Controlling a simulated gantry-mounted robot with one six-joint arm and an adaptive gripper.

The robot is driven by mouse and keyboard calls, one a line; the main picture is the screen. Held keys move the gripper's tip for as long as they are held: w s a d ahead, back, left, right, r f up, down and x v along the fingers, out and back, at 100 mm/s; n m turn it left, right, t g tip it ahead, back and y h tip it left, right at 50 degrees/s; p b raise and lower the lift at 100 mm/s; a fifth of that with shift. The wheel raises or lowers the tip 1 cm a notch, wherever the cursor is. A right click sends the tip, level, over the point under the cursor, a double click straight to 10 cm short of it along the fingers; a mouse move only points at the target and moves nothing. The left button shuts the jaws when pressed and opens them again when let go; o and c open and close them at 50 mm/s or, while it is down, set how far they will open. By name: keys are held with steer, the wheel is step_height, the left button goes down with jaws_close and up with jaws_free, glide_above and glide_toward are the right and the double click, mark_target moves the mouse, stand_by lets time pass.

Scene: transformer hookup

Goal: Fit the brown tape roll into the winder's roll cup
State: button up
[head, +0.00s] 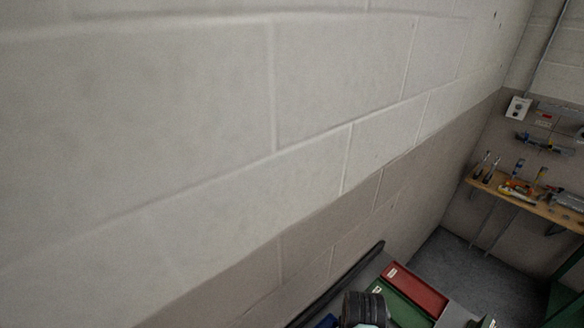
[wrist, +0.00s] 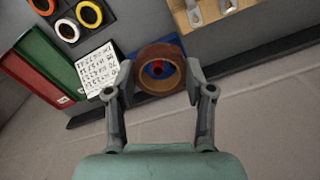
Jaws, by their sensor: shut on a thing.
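The brown tape roll (wrist: 142,82) is a thick ring between my gripper's two fingers (wrist: 159,76) in the wrist view. My gripper is shut on it, one finger at each side. Through and behind the roll's hole shows a blue part with a red centre (wrist: 158,68), which looks like the winder's roll cup. The roll lines up roughly with it in this view. I cannot tell whether the roll is around it or still apart from it. In the head view the roll and fingertips are not visible.
In the wrist view, a black holder with white, orange and yellow rolls (wrist: 89,14), a green tray (wrist: 45,62), a red tray (wrist: 25,82) and a printed card (wrist: 97,73) lie left. A wooden block with metal parts (wrist: 205,10) is at upper right. A wall runs alongside the bench.

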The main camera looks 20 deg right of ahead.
steer(key=a+r+n+p, duration=0.2)
steer(key=a+n+p, duration=0.2)
steer(key=a, duration=1.8)
steer(key=shift+s+n, duration=0.3)
steer(key=shift+n, duration=0.9)
steer(key=shift+f, duration=0.1)
